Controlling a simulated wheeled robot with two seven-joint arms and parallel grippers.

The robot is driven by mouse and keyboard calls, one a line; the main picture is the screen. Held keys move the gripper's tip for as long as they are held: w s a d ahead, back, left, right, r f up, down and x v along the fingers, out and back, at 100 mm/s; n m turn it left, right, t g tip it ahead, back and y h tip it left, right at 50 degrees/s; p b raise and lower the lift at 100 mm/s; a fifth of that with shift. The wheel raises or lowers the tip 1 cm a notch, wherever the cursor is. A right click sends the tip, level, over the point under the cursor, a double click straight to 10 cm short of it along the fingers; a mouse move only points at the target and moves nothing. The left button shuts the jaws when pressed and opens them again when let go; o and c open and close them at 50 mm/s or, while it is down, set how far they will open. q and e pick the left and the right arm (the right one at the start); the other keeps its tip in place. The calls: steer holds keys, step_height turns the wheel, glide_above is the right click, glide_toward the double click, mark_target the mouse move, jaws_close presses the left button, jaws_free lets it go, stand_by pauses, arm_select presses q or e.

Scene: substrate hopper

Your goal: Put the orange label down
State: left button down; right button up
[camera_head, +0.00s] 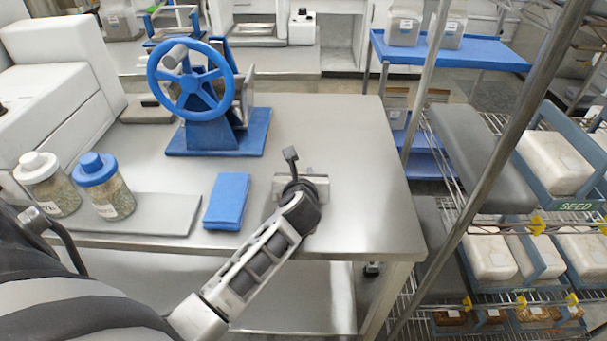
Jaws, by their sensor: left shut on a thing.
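My left arm comes in from the lower left, and my left gripper (301,187) is over the front right part of the steel table (350,150). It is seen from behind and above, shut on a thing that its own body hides. No orange label can be made out at the gripper or on the table. I cannot tell whether the held thing touches the table top. My right gripper is not in view.
A blue folded cloth (227,201) lies left of the gripper. A blue hand-wheel press (207,101) stands behind it. Two jars, white-lidded (48,186) and blue-lidded (104,187), stand at the left. A wire rack (474,240) with bins and small yellow tags stands right. Table right of the gripper is clear.

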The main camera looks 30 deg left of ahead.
arm_select(q)
steer(key=shift+f, duration=0.2)
steer(key=c, duration=1.3)
jaws_free()
steer(key=shift+r, duration=0.1)
steer(key=shift+r, duration=0.2)
steer(key=v, duration=1.1)
steer(key=shift+s, duration=0.1)
steer(key=shift+s+d+r, duration=0.2)
steer(key=shift+s, duration=0.1)
